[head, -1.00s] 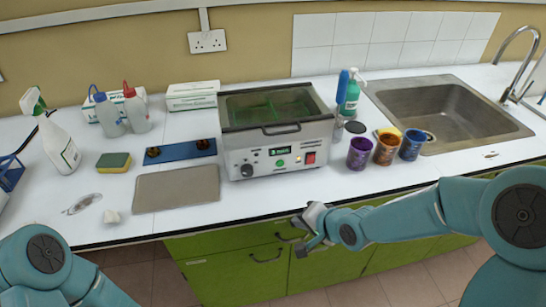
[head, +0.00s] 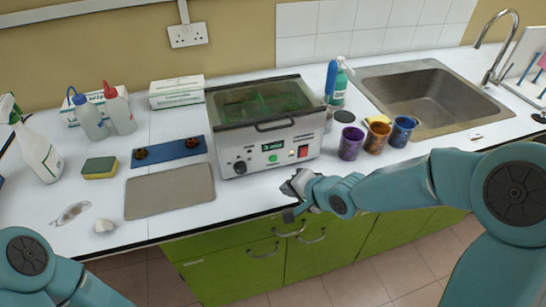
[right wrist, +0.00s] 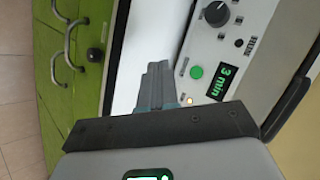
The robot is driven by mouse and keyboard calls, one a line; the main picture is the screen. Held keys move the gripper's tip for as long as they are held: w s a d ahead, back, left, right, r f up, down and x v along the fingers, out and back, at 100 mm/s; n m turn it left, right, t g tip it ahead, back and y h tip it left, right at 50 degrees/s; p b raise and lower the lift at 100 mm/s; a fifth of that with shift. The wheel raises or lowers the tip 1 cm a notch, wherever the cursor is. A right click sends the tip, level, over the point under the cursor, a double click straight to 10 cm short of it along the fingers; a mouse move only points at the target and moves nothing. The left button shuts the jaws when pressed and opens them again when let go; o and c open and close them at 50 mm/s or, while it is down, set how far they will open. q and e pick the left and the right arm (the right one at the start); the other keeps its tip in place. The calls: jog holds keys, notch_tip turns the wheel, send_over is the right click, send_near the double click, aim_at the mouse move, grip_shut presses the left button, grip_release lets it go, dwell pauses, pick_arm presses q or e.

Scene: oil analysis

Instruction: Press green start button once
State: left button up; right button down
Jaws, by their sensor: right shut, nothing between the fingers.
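The green start button (head: 272,158) is a small round button on the front panel of the grey bath unit (head: 228,148), below its lit display. In the right wrist view the green button (right wrist: 196,72) sits beside the display (right wrist: 224,82), which reads 3 min. My right gripper (head: 290,208) is at the counter's front edge, in front of the panel and apart from it. In the right wrist view its fingers (right wrist: 156,70) are together and empty, pointing beside the button without visible contact. My left arm shows at lower left; its gripper is out of view.
A black knob (head: 240,168) and a red switch (head: 303,152) share the panel. Purple (head: 351,145), orange (head: 377,138) and blue (head: 402,132) cups stand right of the unit. A grey plate (head: 170,192) lies left. The counter strip before the unit is clear.

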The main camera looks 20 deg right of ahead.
aim_at(273, 158)
jog(key=w+p, duration=0.2)
jog(key=w, duration=0.1)
jog(key=w+p, duration=0.1)
jog(key=w, duration=0.2)
jog(key=shift+a+r+p, duration=0.15)
jog(key=shift+r+p, duration=0.05)
jog(key=shift+p, duration=0.15)
jog(key=shift+w+f+p, duration=0.25)
jog(key=shift+w+p, duration=0.1)
jog(key=shift+w, duration=0.3)
dwell(1.1)
jog(key=shift+w+r+p, duration=0.1)
jog(key=shift+w+p, duration=0.1)
jog(key=shift+p, duration=0.25)
jog(key=shift+w, duration=0.2)
